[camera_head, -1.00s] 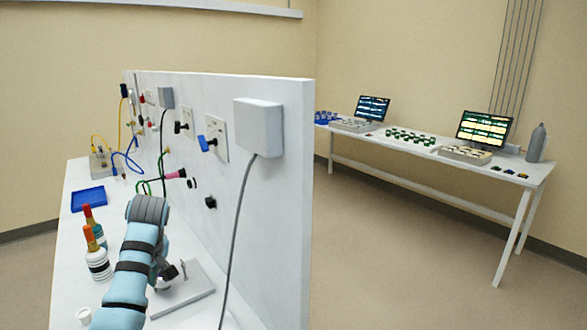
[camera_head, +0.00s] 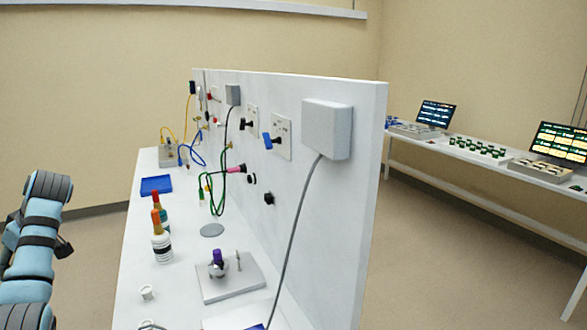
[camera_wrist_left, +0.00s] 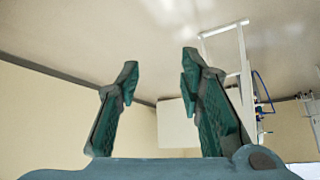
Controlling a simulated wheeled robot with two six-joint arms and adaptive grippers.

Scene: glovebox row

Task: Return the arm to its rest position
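My left arm is at the left edge of the head view, clear of the white bench (camera_head: 145,215). My left gripper (camera_wrist_left: 160,75) shows in the left wrist view with its two fingers apart and nothing between them. In the head view the left gripper is mostly hidden by the arm's own links. My right gripper is not in either view.
An upright white panel (camera_head: 345,190) carries cables and switches. A table with monitors (camera_head: 435,114) stands at the right.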

